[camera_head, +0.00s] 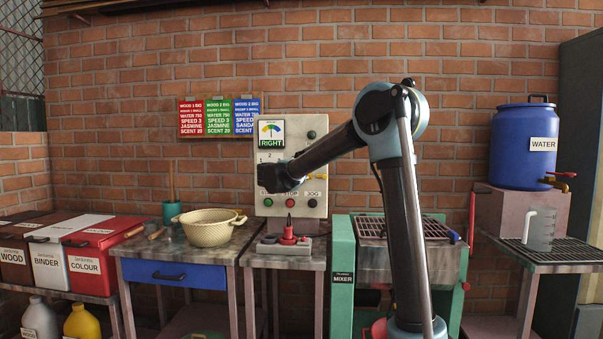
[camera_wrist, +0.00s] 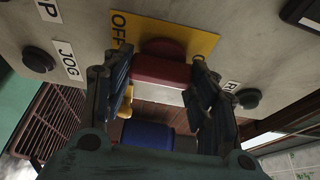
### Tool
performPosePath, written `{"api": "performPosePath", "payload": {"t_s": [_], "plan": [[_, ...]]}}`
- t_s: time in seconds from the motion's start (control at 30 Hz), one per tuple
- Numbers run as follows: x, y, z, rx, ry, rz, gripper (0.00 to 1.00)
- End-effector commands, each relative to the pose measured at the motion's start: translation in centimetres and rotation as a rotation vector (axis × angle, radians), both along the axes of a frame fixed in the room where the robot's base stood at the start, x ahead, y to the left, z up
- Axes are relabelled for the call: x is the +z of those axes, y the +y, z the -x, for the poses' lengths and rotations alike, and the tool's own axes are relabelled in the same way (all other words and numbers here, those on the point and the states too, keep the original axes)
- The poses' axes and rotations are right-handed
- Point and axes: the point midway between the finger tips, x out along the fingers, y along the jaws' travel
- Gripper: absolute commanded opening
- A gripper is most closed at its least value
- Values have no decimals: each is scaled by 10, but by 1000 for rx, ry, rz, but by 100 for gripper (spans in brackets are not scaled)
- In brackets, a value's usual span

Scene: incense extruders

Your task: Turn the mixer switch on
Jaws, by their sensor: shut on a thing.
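The mixer switch is a red handle (camera_wrist: 160,70) on a yellow plate (camera_wrist: 203,43) in the wrist view, with the word OFF readable at the plate's left. My gripper (camera_wrist: 163,62) has one finger on each side of the red handle and is shut on it. In the head view my gripper and forearm cover the switch, and only a bit of the yellow plate shows beside them. The control panel (camera_head: 300,130) stands against the brick wall. The mixer (camera_head: 342,290), a green frame with a grille on top, stands right of the panel.
The panel also has a red button (camera_head: 290,199) and a JOG button (camera_head: 312,203). A blue water barrel (camera_head: 523,165) stands at right.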

Motion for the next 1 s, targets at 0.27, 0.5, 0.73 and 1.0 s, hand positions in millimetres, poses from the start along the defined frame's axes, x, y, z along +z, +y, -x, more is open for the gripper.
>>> {"api": "performPosePath", "payload": {"t_s": [0.27, 0.5, 0.73, 1.0], "plan": [[-2, -1, 0, -2, 2, -2, 73], [-1, 1, 3, 0, 0, -1, 73], [-1, 14, 29, 2, 1, 0, 73], [-1, 35, 76, 3, 1, -2, 73]]}}
